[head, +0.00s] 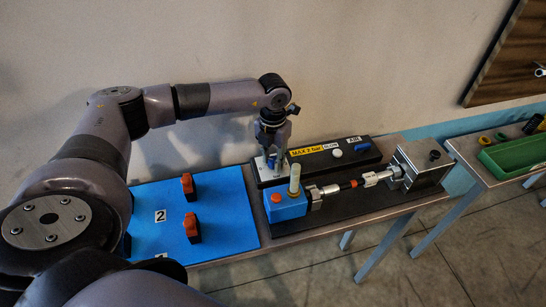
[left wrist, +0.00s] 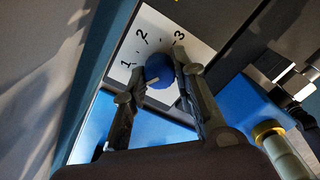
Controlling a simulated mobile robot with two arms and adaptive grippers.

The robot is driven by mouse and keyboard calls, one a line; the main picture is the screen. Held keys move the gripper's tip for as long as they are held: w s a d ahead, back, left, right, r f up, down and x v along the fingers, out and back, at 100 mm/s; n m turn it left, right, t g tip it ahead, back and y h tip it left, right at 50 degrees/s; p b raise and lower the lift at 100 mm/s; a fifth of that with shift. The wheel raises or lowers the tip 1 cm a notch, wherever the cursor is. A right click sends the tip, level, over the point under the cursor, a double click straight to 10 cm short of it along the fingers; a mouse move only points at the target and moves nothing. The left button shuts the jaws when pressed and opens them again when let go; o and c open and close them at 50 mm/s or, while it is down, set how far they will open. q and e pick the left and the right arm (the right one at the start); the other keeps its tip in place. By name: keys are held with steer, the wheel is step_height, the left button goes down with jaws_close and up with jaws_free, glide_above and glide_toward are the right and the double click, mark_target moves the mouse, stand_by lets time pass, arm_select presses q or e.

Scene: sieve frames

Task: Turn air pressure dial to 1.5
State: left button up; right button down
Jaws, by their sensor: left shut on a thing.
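The air pressure dial is a blue knob (left wrist: 159,70) on a white scale plate (left wrist: 143,42) marked 1, 2 and 3. The knob carries a short white mark, low on its face and partly beside a finger; I cannot read its exact setting. My left gripper (left wrist: 160,76) has its fingers on both sides of the knob and is shut on it. In the head view the left gripper (head: 272,158) reaches down onto the left end of the black panel (head: 322,154) and hides most of the dial. My right gripper is not in view.
A blue block (head: 288,208) with a pale upright cylinder (head: 295,178) stands close in front of the gripper. A rod runs right to a metal box (head: 421,165). A blue board (head: 230,220) with red-topped parts lies left. A green tray (head: 515,157) is at right.

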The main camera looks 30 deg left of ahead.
arm_select(q)
jaws_close()
steer(key=shift+f+m+b, duration=0.15)
steer(key=shift+m+b, duration=0.9)
steer(key=shift+m, duration=0.15)
steer(key=m+b, duration=0.2)
steer(key=m, duration=0.1)
steer(key=shift+m+b, duration=0.3)
steer(key=shift+m, duration=0.1)
steer(key=m+b, duration=0.2)
steer(key=m, duration=0.1)
steer(key=shift+a+m+b, duration=0.1)
steer(key=shift+m+b, duration=0.6)
steer(key=shift+m, duration=0.6)
steer(key=shift+w+r, duration=0.1)
steer(key=shift+r, duration=0.1)
steer(key=o, duration=1)
jaws_free()
